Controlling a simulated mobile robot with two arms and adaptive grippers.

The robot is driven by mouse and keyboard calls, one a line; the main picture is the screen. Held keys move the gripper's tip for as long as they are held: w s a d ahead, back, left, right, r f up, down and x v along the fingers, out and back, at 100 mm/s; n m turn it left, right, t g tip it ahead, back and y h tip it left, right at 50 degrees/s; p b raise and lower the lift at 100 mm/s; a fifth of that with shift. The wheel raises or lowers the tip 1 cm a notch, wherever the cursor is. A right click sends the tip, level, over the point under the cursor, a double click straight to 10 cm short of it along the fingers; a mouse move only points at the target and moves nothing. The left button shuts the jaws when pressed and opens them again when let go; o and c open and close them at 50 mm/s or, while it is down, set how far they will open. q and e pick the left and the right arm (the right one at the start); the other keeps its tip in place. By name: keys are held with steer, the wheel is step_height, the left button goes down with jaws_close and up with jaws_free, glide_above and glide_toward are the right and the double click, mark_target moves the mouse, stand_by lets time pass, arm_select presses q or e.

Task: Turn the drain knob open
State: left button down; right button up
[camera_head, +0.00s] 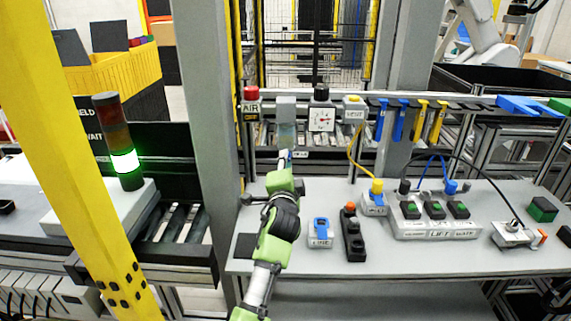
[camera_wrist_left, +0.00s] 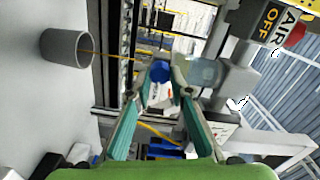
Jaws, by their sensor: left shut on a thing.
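The drain knob is a small blue knob (camera_wrist_left: 160,72) at the end of a translucent bowl (camera_wrist_left: 206,72) under a grey unit (camera_head: 286,104). In the head view, a bit of blue shows below the bowl (camera_head: 287,135), at the tip of my left gripper (camera_head: 285,160). In the left wrist view, the teal fingers of my left gripper (camera_wrist_left: 161,80) are shut on the blue knob, one fingertip on each side. The knob's turned angle cannot be read. My right gripper is not in view.
A red AIR button (camera_head: 251,93) is left of the unit, a gauge (camera_head: 321,120) right of it. Below, the grey bench (camera_head: 400,257) holds a blue-switched box (camera_head: 320,232), a black control box (camera_head: 352,238) and a button panel (camera_head: 435,225). A grey post (camera_head: 207,80) stands left.

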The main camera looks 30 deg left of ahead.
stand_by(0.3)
arm_select(q)
steer(key=c, duration=1.8)
jaws_free()
steer(key=v, duration=1.2)
steer(key=shift+f, duration=0.1)
